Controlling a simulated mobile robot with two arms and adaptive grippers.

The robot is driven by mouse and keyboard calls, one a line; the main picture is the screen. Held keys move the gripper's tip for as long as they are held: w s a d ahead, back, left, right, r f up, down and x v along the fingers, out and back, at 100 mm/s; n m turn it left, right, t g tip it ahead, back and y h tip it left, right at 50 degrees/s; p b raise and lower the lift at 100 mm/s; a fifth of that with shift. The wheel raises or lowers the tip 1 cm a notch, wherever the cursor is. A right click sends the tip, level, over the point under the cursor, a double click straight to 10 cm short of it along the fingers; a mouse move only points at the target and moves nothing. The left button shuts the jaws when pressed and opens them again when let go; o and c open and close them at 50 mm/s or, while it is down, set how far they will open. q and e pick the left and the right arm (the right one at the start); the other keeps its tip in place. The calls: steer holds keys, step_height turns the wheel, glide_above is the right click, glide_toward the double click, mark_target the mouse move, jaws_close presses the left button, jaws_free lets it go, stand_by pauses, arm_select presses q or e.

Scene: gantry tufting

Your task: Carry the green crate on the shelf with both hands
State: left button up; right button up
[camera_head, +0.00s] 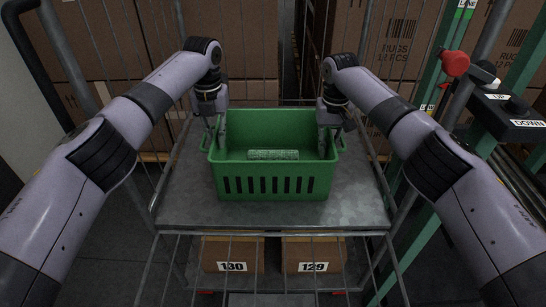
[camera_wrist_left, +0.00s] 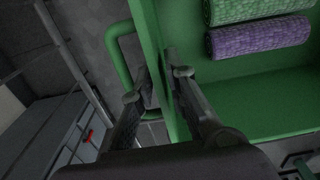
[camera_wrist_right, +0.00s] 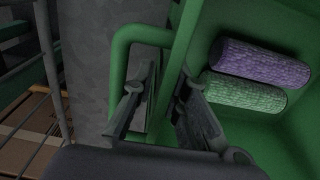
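The green crate (camera_head: 270,190) stands upright on the grey metal shelf (camera_head: 185,205) of a wire cart. A pale green roll (camera_head: 273,155) shows inside; the wrist views also show a purple roll (camera_wrist_left: 258,38) beside it. My left gripper (camera_head: 215,132) points down over the crate's left wall, one finger inside the crate and one outside by the loop handle (camera_wrist_left: 112,48). My right gripper (camera_head: 329,136) straddles the right wall the same way, with the right handle (camera_wrist_right: 122,55) beside its outer finger. Both grippers look open, fingers apart; contact with the walls cannot be made out.
Wire mesh and posts enclose the cart. Boxes 130 (camera_head: 232,252) and 129 (camera_head: 313,252) sit on the level below. Large cartons (camera_head: 400,35) stand behind. A green frame with a red knob (camera_head: 455,63) and an UP/DOWN control (camera_head: 512,115) stands at the right.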

arm_select(q)
steer(key=shift+o, duration=0.8)
arm_select(e)
steer(key=shift+o, duration=0.8)
arm_select(q)
step_height(320, 180, up, 8)
steer(key=shift+f, duration=0.1)
arm_select(e)
steer(key=shift+r, duration=0.15)
step_height(320, 180, up, 12)
steer(key=shift+f, duration=0.15)
steer(key=shift+f, duration=0.1)
